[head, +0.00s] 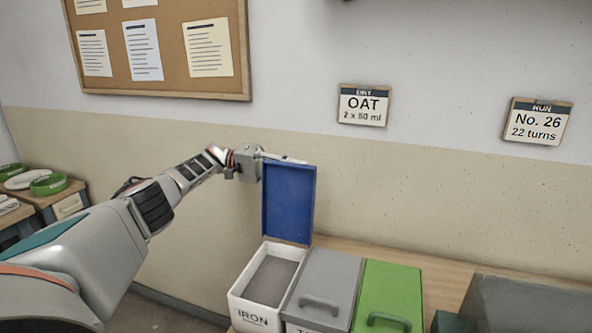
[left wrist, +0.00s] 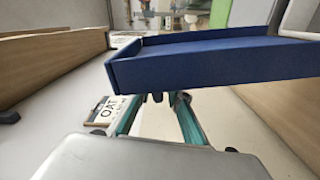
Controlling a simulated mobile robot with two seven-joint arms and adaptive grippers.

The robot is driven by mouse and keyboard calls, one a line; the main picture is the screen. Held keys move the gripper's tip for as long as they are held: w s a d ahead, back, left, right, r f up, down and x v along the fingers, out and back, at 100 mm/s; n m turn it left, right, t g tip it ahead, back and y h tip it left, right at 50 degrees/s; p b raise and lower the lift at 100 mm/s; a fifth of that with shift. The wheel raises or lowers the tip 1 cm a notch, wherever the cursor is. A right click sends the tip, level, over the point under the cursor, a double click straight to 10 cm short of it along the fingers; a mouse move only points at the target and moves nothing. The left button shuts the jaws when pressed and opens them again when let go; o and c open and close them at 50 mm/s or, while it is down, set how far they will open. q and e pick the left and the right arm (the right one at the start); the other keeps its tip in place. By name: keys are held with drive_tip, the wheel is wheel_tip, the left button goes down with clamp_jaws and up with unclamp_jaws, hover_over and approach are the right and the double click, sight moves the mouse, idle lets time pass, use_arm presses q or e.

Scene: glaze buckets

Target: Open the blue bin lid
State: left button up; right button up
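The blue lid (head: 289,203) stands about upright at the back edge of the white bin (head: 252,298) labelled IRON. The bin's top is uncovered and grey contents (head: 271,281) show inside. My left gripper (head: 284,159) is at the top edge of the lid, with its fingers pointing right. In the left wrist view the lid (left wrist: 215,60) crosses in front of the fingers. The left gripper's teal fingers (left wrist: 158,112) are apart with wall showing between them; their tips are partly hidden by the lid. I cannot tell whether they touch it. My right gripper is out of view.
A grey-lidded bin (head: 325,280) and a green-lidded bin (head: 388,295) stand to the right, both closed with handles on top. A dark grey box (head: 530,300) is at the far right. The wall with signs, including the OAT sign (head: 363,105), is behind.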

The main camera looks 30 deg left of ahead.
use_arm(q)
drive_tip(key=shift+d, duration=0.15)
drive_tip(key=shift+r, duration=0.25)
wheel_tip(320, 180, up, 9)
drive_tip(key=shift+f, duration=0.2)
drive_tip(key=shift+w+r, duration=0.1)
drive_tip(key=shift+r, duration=0.35)
drive_tip(key=shift+f, duration=0.1)
